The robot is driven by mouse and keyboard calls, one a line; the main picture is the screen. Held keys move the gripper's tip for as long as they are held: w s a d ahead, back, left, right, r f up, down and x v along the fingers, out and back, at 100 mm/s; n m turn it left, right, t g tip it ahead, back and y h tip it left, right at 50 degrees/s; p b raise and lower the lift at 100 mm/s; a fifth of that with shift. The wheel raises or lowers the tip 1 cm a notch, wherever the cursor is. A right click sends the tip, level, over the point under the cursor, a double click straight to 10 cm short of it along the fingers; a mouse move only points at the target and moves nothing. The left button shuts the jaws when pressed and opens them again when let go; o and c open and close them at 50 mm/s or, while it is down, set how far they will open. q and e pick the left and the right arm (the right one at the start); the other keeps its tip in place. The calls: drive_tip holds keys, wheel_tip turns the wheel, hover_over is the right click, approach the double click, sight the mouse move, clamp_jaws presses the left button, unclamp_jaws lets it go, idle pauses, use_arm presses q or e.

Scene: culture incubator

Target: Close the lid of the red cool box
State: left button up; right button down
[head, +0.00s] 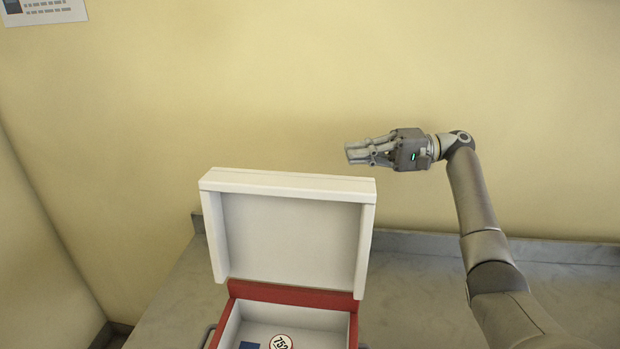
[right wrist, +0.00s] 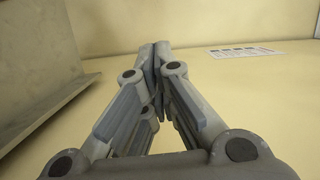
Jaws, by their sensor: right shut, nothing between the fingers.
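The red cool box (head: 300,296) stands on the grey counter in the head view, its lower part cut off by the frame's bottom edge. Its white lid (head: 290,235) is open and stands nearly upright at the back. Inside the box are a blue item (head: 250,345) and a round label marked 752 (head: 281,342). My right gripper (head: 350,153) is shut and empty, above and to the right of the lid's top edge, and does not appear to touch it. Its closed fingers also show in the right wrist view (right wrist: 154,52). My left gripper is not in view.
The grey counter (head: 420,270) is clear to the right of the box, apart from my right arm above it. A yellow wall (head: 270,80) rises behind the counter, with another wall at the left. A paper notice (head: 45,10) hangs at the top left.

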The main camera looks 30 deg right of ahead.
drive_tip(key=a+p, duration=0.7)
drive_tip(key=a, duration=0.4)
drive_tip(key=shift+w+a+f, duration=0.25)
drive_tip(key=shift+w+a, duration=0.1)
drive_tip(key=shift+a, duration=0.05)
